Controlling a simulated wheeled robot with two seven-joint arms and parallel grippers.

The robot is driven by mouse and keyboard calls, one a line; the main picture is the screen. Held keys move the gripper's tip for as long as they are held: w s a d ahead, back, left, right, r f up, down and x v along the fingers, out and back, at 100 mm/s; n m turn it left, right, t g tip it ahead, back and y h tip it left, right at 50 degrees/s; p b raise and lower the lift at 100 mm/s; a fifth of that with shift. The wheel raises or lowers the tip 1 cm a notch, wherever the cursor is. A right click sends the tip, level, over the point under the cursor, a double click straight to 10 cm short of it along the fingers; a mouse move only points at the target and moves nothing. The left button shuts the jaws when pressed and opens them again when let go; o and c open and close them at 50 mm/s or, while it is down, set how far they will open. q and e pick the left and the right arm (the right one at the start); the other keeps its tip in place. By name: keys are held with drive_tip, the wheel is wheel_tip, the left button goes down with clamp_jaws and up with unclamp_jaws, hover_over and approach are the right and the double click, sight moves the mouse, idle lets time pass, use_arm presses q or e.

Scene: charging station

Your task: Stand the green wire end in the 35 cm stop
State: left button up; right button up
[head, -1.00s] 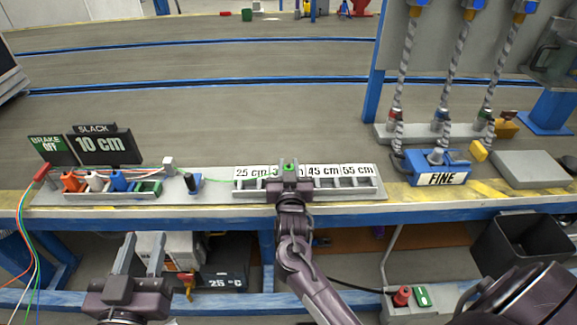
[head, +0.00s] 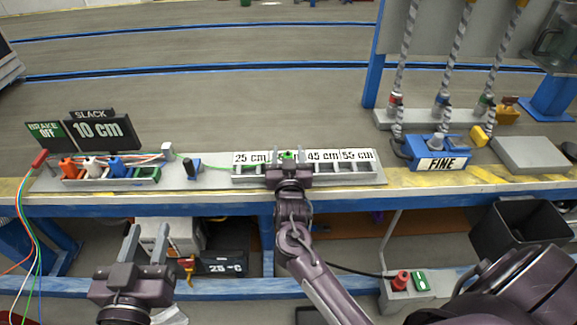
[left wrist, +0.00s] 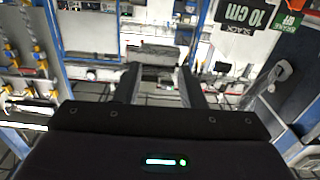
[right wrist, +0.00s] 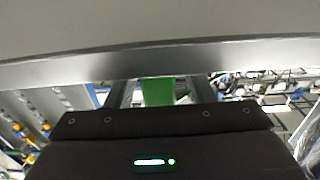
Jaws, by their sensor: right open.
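The green wire end (head: 287,155) is at the stop rack (head: 380,176), between the 25 cm and 45 cm labels, where the 35 cm label is hidden. A thin green wire (head: 222,168) runs left from it. My right gripper (head: 288,163) is open around or close beside the green end, and its body covers the slot. In the right wrist view, the green end (right wrist: 158,91) shows between the spread fingers, below a grey edge. I cannot tell how deep it sits. My left gripper (head: 146,243) is open and empty, low in front of the bench.
A tray (head: 45,183) with orange, white, blue and green blocks stands at left, below the "BRAKE OFF" (head: 45,134) and "SLACK 10 cm" (head: 98,129) signs. A black post (head: 192,168) stands between tray and rack. The blue "FINE" box (head: 440,153) is right of the rack.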

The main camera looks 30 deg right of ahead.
drive_tip(key=p+v, duration=0.1)
drive_tip(key=v, duration=0.6)
drive_tip(key=shift+s+a+p, duration=0.15)
drive_tip(key=shift+p, duration=0.25)
use_arm(q)
drive_tip(key=s+f+g+y, duration=0.1)
drive_tip(key=s+f+g, duration=0.1)
drive_tip(key=f, duration=0.4)
drive_tip(key=s+f+g+y, duration=0.1)
drive_tip(key=s+f+g, duration=0.2)
drive_tip(key=f+g, duration=0.2)
drive_tip(key=shift+s+a+f+y, duration=0.3)
drive_tip(key=shift+s+a+f, duration=0.1)
drive_tip(key=shift+f, duration=0.85)
use_arm(e)
drive_tip(key=shift+s+a, duration=0.1)
drive_tip(key=shift+s, duration=0.1)
